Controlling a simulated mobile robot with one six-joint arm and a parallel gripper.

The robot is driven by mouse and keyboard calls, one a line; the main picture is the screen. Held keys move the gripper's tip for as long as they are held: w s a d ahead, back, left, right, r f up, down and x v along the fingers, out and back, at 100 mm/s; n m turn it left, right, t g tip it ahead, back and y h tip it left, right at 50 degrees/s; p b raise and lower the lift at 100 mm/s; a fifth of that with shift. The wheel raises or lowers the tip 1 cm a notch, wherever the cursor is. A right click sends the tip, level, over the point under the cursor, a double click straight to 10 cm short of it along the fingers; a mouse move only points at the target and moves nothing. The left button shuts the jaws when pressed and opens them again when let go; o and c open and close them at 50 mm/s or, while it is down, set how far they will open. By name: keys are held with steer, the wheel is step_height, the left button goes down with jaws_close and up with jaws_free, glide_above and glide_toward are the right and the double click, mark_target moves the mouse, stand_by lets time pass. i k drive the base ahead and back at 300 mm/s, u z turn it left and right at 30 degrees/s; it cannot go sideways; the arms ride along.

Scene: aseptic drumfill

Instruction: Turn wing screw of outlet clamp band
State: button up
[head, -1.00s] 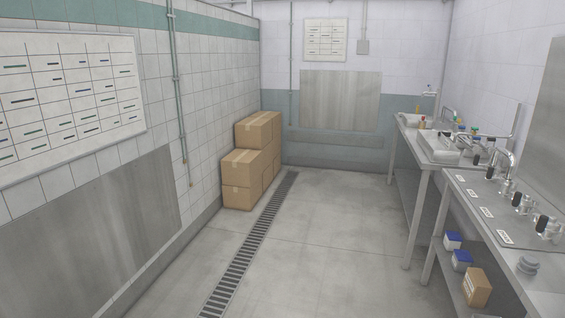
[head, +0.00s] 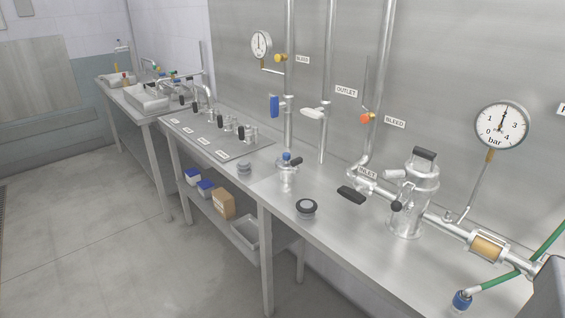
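A steel filter housing (head: 409,215) with a black top handle (head: 424,154) stands upright on the steel bench in the head view. Short fittings with a pale grip (head: 394,174) and a dark grip (head: 397,206) stick out from its side. An OUTLET label (head: 346,91) is on the wall behind, beside a vertical pipe (head: 327,70) with a white-handled valve (head: 313,112). I cannot tell which fitting is the outlet clamp band's wing screw. My gripper is not in view.
The bench (head: 330,233) holds a black-topped round part (head: 306,208) and a blue-capped vessel (head: 288,172). A bar gauge (head: 501,125), a sight glass (head: 487,247) and a green hose (head: 500,281) are at right. The floor (head: 90,235) at left is clear.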

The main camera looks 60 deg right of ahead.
mark_target(294, 162)
steer(key=z, duration=4.8)
steer(key=i, duration=0.1)
steer(key=u, duration=3)
steer(key=k, duration=0.95)
steer(key=u, duration=0.1)
steer(key=i, duration=0.8)
